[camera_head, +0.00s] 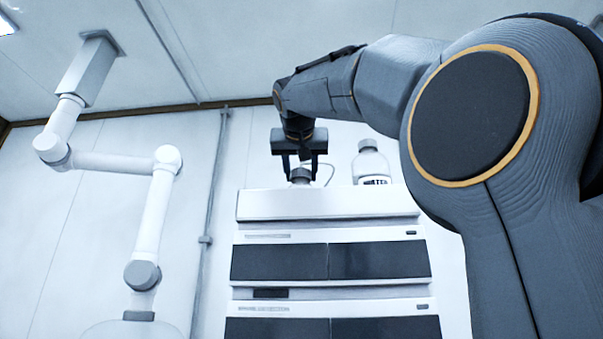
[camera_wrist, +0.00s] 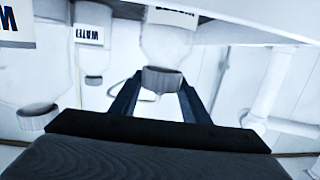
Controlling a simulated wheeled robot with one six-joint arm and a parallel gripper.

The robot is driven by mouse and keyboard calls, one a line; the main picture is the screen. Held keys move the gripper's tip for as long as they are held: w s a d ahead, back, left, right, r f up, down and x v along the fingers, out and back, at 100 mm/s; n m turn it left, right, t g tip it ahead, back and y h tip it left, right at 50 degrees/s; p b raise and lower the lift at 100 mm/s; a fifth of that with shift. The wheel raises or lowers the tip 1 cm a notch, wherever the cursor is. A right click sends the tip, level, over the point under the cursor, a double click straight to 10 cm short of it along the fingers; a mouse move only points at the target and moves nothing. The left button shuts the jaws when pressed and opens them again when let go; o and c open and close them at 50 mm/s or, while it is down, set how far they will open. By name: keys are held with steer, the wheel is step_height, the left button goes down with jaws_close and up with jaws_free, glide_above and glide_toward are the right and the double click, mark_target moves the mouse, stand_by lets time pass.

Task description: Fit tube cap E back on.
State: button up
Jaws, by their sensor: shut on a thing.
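My gripper (camera_head: 303,172) points down over the top of the instrument stack in the head view, its fingers around a grey cap (camera_head: 300,175). In the wrist view, where the scene looks upside down, my gripper (camera_wrist: 160,82) has its two fingers on either side of the grey cap (camera_wrist: 162,80). The cap lines up with the neck of a clear bottle (camera_wrist: 168,45) and appears to meet it; I cannot tell whether it is fully seated. A thin tube (camera_wrist: 147,92) curves beside the cap. No letter E is readable.
A capped bottle with a WATER label (camera_head: 369,165) stands to the right of my gripper on the stack (camera_head: 330,205). Other capped bottles (camera_wrist: 93,55) (camera_wrist: 38,85) show at the left in the wrist view. A white jointed extraction arm (camera_head: 110,160) hangs at the left.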

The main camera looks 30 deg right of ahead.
steer(key=o, duration=1.6)
steer(key=shift+c, duration=0.2)
steer(key=shift+r+p, duration=1.85)
steer(key=shift+r, duration=1.65)
steer(key=shift+s+d, duration=0.1)
